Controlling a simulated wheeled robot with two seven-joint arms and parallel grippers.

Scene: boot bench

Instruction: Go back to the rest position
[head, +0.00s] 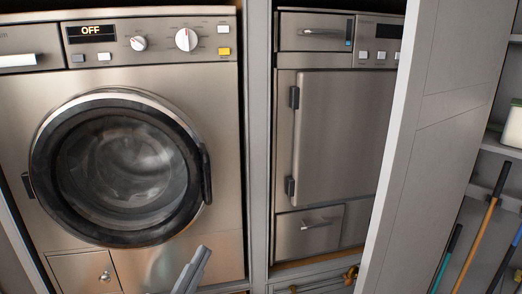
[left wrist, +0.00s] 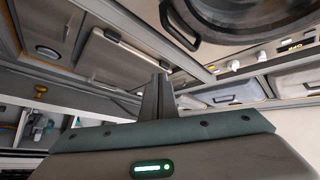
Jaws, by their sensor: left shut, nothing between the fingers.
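My left gripper (head: 203,252) shows at the bottom of the head view, in front of the lower part of the washing machine (head: 222,120). Its fingers are together with nothing between them. In the left wrist view, the closed fingers of my left gripper (left wrist: 158,80) stand up in the middle. The washer's round door (head: 120,165) is closed and its display (head: 91,31) reads OFF. My right gripper is in neither view.
A second steel appliance (head: 345,130) with a closed door stands in the cabinet to the right. A grey panel (head: 435,130) stands right of it. Beyond it are long-handled tools (head: 480,225) and a shelf with a container (head: 513,125).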

